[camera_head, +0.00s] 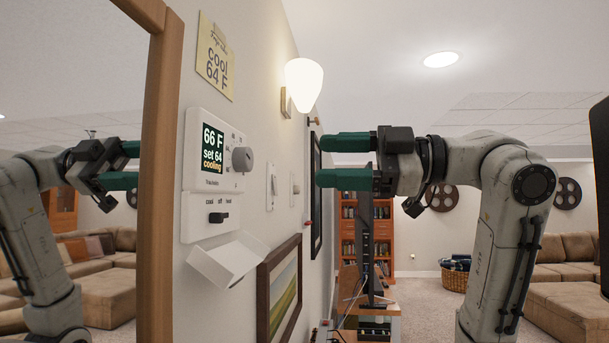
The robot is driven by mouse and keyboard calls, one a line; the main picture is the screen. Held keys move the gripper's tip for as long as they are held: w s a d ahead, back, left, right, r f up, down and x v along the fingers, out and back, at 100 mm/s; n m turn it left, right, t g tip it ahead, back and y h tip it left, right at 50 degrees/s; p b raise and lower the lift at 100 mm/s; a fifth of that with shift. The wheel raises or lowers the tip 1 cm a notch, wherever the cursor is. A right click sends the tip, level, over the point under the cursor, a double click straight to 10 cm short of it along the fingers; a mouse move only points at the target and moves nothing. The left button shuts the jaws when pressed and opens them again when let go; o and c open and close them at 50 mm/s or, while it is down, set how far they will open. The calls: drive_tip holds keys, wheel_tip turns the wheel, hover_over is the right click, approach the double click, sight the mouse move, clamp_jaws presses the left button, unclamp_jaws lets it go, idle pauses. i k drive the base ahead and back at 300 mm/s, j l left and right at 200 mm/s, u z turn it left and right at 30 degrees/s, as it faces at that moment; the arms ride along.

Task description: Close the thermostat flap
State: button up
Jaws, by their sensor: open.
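The white thermostat (212,170) is on the wall, left of the picture's middle. Its display reads 66 F, set 64, cooling, and a grey round knob (242,159) sits beside it. Below is a slide switch (218,217) under the words cool, off, heat. The white flap (228,260) hangs open at the thermostat's bottom, tilted out from the wall. My gripper (320,160) has two green fingers, one above the other and apart, pointing left toward the wall. It is open and empty, right of the thermostat and higher than the flap.
A wood-framed mirror (158,160) at left reflects my arm. A yellow note (215,56) reads cool 64 F. A framed picture (280,290) hangs close below right of the flap. A lit wall lamp (303,82) and light switches (271,186) are further along the wall.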

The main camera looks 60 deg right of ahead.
sight(226, 265)
drive_tip(key=k+l, duration=0.25)
drive_tip(key=k, duration=0.2)
drive_tip(key=k+l, duration=0.25)
drive_tip(key=k, duration=0.25)
